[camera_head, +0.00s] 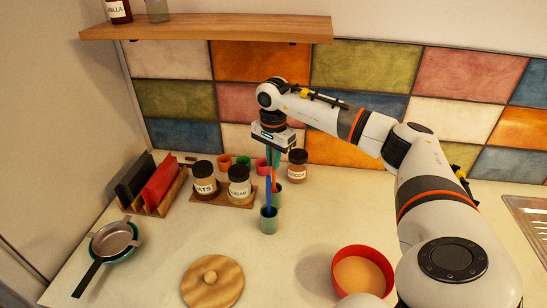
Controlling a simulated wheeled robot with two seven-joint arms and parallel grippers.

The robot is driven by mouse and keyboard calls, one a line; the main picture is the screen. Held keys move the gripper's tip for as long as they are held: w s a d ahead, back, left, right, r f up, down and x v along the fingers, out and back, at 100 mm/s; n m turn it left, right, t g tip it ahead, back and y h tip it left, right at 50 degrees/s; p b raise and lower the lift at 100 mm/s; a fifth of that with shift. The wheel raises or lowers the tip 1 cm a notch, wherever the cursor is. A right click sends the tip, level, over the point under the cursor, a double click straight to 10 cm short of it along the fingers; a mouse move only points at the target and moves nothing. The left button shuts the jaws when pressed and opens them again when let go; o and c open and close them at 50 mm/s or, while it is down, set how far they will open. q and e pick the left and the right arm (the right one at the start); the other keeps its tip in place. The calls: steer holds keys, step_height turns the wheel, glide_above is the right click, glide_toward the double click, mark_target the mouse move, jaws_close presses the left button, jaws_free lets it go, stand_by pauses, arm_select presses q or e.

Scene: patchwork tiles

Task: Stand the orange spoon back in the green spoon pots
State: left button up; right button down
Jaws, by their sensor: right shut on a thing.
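Two green spoon pots stand on the counter: a front pot (269,222) with a blue spoon (268,192) upright in it, and a rear pot (279,198) just behind it. My right gripper (273,165) points down above the rear pot and is shut on the orange spoon (273,179). The spoon hangs roughly upright, its lower part at the mouth of the rear pot. I cannot tell how deep its end sits, as the blue spoon and front pot partly cover it. My left gripper is not in view.
Labelled jars (239,184) on a wooden board stand left of the pots, small coloured cups (243,162) behind, and a cocoa jar (298,164) close right. A red bowl (338,274), round wooden lid (228,288) and pan (114,240) lie nearer. A shelf (210,28) hangs above.

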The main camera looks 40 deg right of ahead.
steer(key=shift+f, duration=0.3)
steer(key=shift+f+b, duration=0.7)
steer(key=shift+f, duration=0.05)
steer(key=c, duration=1.4)
jaws_free()
